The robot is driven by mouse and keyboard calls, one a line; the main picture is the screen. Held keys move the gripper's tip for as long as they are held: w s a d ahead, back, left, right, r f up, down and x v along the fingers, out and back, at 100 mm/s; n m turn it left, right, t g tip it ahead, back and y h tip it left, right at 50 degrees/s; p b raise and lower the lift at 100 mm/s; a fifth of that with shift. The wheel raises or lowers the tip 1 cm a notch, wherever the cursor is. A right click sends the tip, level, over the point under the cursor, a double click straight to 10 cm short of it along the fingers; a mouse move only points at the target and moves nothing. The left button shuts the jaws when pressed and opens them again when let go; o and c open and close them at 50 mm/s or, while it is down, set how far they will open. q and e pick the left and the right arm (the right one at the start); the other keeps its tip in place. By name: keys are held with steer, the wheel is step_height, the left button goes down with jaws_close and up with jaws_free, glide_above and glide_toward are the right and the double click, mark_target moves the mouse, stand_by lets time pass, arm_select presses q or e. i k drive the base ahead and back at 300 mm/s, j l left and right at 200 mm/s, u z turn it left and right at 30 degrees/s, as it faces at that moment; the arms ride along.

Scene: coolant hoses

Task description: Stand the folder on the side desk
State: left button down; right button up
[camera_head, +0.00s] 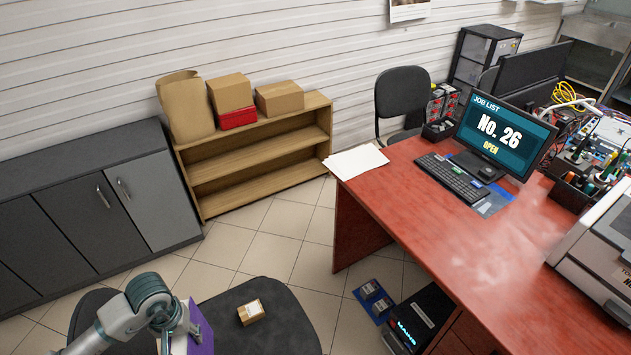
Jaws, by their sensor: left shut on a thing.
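A purple folder (203,330) shows at the bottom of the head view, left of the middle, upright and edge-on, cut off by the frame. My left gripper (183,326) is shut on it and holds it beside the dark chair seat. I cannot tell whether the folder touches the chair. The red-topped desk (420,225) stands to the right, well apart from the folder. My right gripper is not in view.
A small box (251,313) lies on the chair seat (275,335) near the folder. The desk bears papers (356,162), a keyboard (452,178), a monitor (505,135) and a printer (600,250). Its front middle is clear. A low wooden shelf (255,165) and grey cabinets (80,215) line the wall.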

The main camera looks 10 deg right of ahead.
mark_target(481, 270)
steer(key=j+z, duration=0.15)
steer(key=z, duration=1.15)
steer(key=i+j, duration=0.05)
